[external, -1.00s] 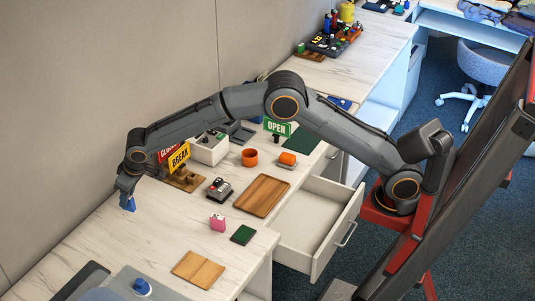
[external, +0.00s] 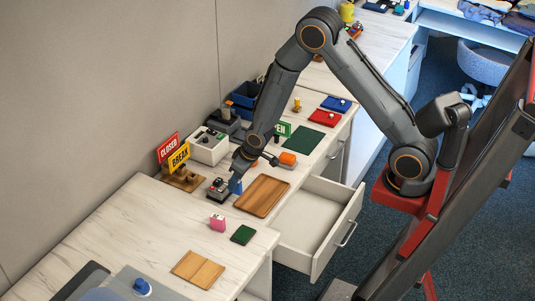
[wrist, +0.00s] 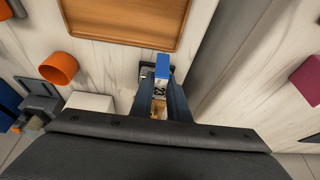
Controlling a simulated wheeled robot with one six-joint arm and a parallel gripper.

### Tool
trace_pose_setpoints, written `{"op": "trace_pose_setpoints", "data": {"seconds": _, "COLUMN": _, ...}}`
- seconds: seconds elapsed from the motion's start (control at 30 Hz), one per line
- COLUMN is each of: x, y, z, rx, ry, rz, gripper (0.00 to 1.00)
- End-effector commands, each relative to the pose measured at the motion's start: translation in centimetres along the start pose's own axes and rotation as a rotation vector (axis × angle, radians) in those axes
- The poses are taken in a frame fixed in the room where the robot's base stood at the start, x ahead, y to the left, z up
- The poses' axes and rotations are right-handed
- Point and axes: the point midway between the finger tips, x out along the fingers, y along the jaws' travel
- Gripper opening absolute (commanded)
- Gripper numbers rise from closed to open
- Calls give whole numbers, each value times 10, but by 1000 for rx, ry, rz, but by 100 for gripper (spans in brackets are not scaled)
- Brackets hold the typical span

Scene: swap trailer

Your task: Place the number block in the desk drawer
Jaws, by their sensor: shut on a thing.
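My gripper (external: 238,172) is shut on a small blue block (external: 235,187) and holds it over the desk, between the stamp-like device and the wooden tray. In the wrist view the blue block (wrist: 162,66) sits between my gripper's fingers (wrist: 161,92); no number on it can be read. The desk drawer (external: 345,232) is pulled open at the front of the desk, right of the wooden tray. Its visible inside looks empty. A small pink block (external: 217,222) stands on the desk nearer the camera.
The wooden tray (external: 241,203) lies between my gripper and the drawer. A dark device (external: 219,190) stands just left of the blue block. Signs (external: 180,160), a white box (external: 208,147) and an orange object (external: 288,158) stand farther back.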

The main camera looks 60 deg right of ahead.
Motion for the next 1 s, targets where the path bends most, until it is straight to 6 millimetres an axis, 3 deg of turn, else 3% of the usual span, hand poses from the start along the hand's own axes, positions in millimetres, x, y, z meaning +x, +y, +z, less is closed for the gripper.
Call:
{"op": "trace_pose_setpoints", "data": {"seconds": 0.1, "x": -12, "y": 14, "z": 30, "rx": 14, "ry": -5, "rz": 8, "gripper": 0}}
{"op": "trace_pose_setpoints", "data": {"seconds": 0.37, "x": -32, "y": 36, "z": 83, "rx": 30, "ry": -4, "rz": 29, "gripper": 0}}
{"op": "trace_pose_setpoints", "data": {"seconds": 0.73, "x": -22, "y": 92, "z": 85, "rx": -29, "ry": 0, "rz": 5, "gripper": 0}}
{"op": "trace_pose_setpoints", "data": {"seconds": 1.0, "x": -34, "y": 122, "z": 113, "rx": -119, "ry": -1, "rz": -33, "gripper": 0}}
